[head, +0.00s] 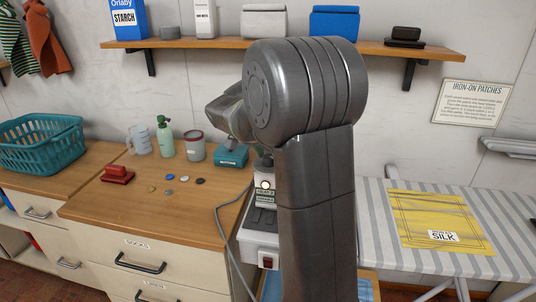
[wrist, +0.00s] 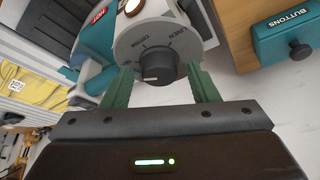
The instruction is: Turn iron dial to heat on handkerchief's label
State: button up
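The iron dial (wrist: 157,69) is a dark round knob with a white pointer mark at its lower left, on a pale round face of the teal and white iron (wrist: 97,57). COTTON and LINEN are readable on that face; other markings are hidden or unreadable. My gripper (wrist: 161,80) has its green fingers apart, one on each side of the knob, with gaps that seem to remain. The yellow handkerchief (head: 420,212) lies flat on the striped ironing board (head: 375,245); its white label (head: 443,237) reads SILK.
A teal BUTTONS box (head: 231,156) stands on the wooden counter (head: 150,215), near a can (head: 195,146), a green bottle (head: 165,138) and a red object (head: 117,174). A grey cord (head: 222,232) hangs at the counter's right end. A shelf (head: 200,43) runs above.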

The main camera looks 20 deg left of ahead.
jog(key=v, duration=1.4)
jog(key=shift+f, duration=0.25)
jog(key=x, duration=1.3)
jog(key=shift+w+f, duration=0.25)
jog(key=shift+r, duration=0.1)
